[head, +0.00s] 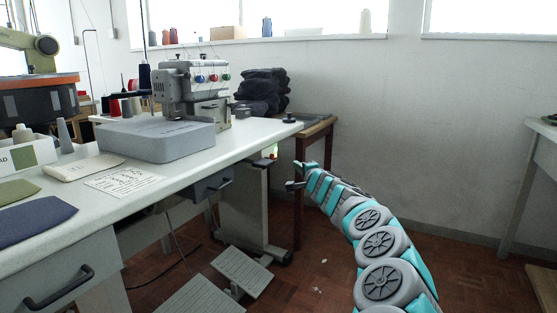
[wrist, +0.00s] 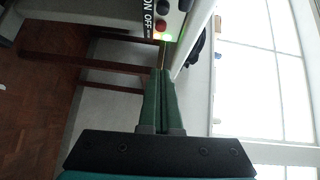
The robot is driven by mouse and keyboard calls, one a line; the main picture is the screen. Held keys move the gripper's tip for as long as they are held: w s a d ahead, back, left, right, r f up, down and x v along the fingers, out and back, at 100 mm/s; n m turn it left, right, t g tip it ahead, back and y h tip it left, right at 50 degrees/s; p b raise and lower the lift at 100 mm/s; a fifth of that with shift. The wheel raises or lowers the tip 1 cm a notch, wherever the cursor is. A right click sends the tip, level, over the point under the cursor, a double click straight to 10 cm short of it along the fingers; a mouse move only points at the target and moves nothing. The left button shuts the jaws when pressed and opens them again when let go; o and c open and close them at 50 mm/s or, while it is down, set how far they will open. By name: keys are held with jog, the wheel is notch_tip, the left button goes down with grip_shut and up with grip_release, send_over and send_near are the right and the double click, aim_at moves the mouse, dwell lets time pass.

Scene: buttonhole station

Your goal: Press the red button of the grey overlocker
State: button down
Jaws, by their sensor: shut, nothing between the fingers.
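The grey overlocker (head: 193,82) stands on the white table, with coloured dials on its front. In the wrist view, a switch box (wrist: 176,22) marked ON and OFF is at the top. Its red button (wrist: 160,27) sits below a dark button (wrist: 162,7), and a green light glows beside it. In the head view, small red and green spots (head: 275,151) show under the table's right edge. My gripper (wrist: 161,72) is shut and empty, its tips pointing toward the box, apart from the red button. The gripper is small and partly hidden by its arm in the head view.
The white table (head: 250,138) edge runs close to my gripper. A grey block (head: 158,139), cloths and a paper lie on it. A brown side table (head: 315,130) stands behind. Pedals (head: 242,270) are on the floor. The floor at right is open.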

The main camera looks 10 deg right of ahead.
aim_at(272, 157)
jog(key=w+a+p, duration=0.3)
jog(key=w+a, duration=0.2)
jog(key=w, duration=0.6)
jog(key=shift+f+p, duration=0.35)
jog(key=shift+f, duration=0.1)
dwell(0.4)
jog(key=shift+w+a, duration=0.1)
jog(key=shift+a, duration=0.05)
